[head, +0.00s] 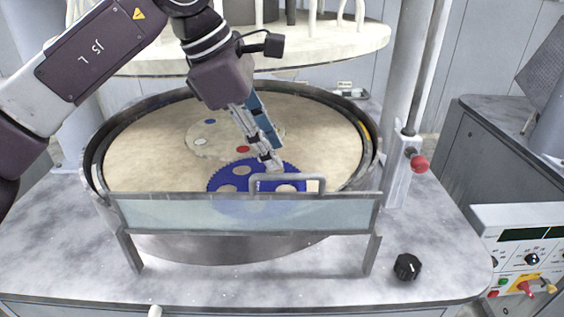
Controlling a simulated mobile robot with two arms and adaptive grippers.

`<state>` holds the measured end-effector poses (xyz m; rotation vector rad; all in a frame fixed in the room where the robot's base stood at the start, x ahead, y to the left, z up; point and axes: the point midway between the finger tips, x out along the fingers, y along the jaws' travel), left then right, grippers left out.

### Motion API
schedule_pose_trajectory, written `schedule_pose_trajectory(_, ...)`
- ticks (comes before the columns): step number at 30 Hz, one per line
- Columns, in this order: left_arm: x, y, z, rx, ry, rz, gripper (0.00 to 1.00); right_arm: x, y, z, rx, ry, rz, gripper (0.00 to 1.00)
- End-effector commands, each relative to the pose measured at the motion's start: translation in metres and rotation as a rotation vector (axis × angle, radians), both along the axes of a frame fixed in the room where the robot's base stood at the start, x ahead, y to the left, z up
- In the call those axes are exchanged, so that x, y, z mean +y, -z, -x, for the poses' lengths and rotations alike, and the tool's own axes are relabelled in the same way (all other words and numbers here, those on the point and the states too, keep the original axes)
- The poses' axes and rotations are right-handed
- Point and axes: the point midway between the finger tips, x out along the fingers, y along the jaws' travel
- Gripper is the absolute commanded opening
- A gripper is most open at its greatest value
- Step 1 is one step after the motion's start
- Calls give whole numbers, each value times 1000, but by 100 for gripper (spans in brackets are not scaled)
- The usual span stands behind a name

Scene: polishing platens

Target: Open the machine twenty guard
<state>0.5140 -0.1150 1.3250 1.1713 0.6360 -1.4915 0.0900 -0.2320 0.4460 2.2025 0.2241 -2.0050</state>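The guard (170,213) is a clear panel in a grey metal frame, standing upright across the front of the round polishing platen (140,160). A grey handle bar (318,183) rises from the middle of its top edge. My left gripper (272,163) reaches down from the upper left, its fingers just behind and above the handle. The fingertips are close to the handle, and I cannot tell whether they touch it. How far the fingers are apart is unclear. My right gripper is not in view.
A blue toothed carrier (228,177) lies on the platen behind the guard, with a pale disc (205,150) beyond it. A black knob (407,267) sits on the front right of the table. A red knob (419,163) is on the right post. A control panel (520,240) stands far right.

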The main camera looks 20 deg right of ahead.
Motion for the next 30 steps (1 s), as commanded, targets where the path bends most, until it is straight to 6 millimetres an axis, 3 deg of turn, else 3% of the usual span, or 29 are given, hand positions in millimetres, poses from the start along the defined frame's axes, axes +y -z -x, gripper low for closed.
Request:
schedule_pose_trajectory(9,-20,42,-2,3,2,1,27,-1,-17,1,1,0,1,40)
schedule_pose_trajectory(20,-24,51,-3,2,1,4,27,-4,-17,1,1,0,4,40)
schedule_pose_trajectory(28,-24,51,-3,2,1,4,1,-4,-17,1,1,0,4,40)
schedule_pose_trajectory(30,-24,50,-3,2,1,4,0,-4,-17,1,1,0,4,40)
